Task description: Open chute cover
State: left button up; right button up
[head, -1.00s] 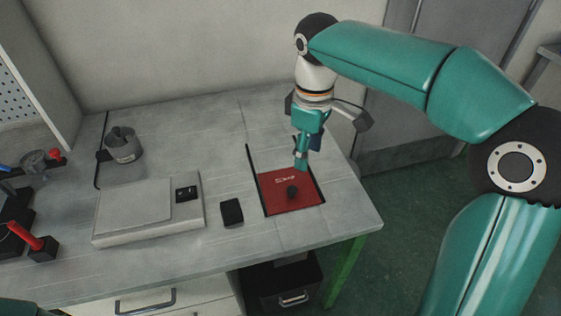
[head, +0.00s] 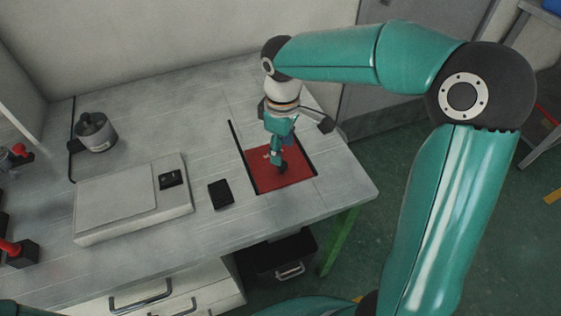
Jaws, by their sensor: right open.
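The chute cover is a red square plate (head: 295,177) set in the tabletop at the right, with dark rails along its left and right sides. It lies flat and looks closed. A small dark knob stood on it; my right gripper (head: 279,168) now covers that spot. The right gripper points down over the cover and is open, its fingertips at the knob. I cannot tell whether they touch it. My left gripper is not in view.
A grey scale (head: 130,200) with a small black display sits left of the cover. A small black block (head: 221,195) lies between them. A metal pot (head: 94,132) stands at the back left. A black bin (head: 283,254) is under the table.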

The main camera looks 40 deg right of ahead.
jog(key=shift+f, duration=2.65)
grip_shut()
